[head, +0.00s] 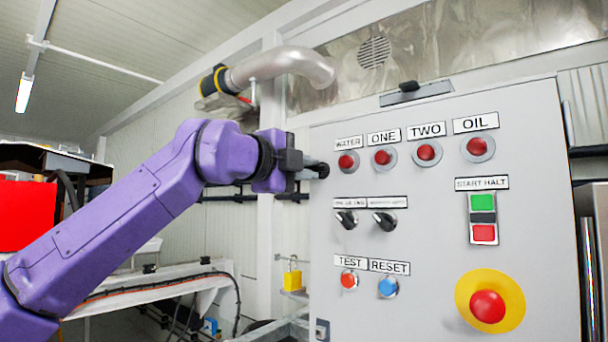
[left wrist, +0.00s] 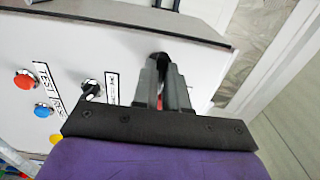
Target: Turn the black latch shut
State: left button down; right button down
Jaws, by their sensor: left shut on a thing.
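The black latch (head: 323,170) is a small dark knob at the left edge of the grey control panel (head: 420,260), left of the WATER light. My left gripper (head: 307,172) reaches it from the left and is shut on it. In the left wrist view, the two grey fingers (left wrist: 163,70) close around the dark latch (left wrist: 160,57), which is mostly hidden between their tips. The latch's exact angle cannot be told. My right gripper is in neither view.
Near the latch are red lights, two black selector switches (head: 346,219), TEST and RESET buttons (head: 388,287), and a red emergency stop (head: 487,306). A metal pipe (head: 285,66) runs above my gripper. A yellow padlock (head: 292,278) hangs lower left of the panel.

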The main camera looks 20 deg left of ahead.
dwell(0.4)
pick_arm(q)
jog(key=c, duration=1.2)
grip_release()
jog(key=shift+o, duration=0.2)
jog(key=b+v, duration=0.3)
jog(key=v, duration=0.7)
jog(key=shift+s+b, duration=0.2)
jog(key=shift+b, duration=0.15)
jog(key=shift+a, duration=0.15)
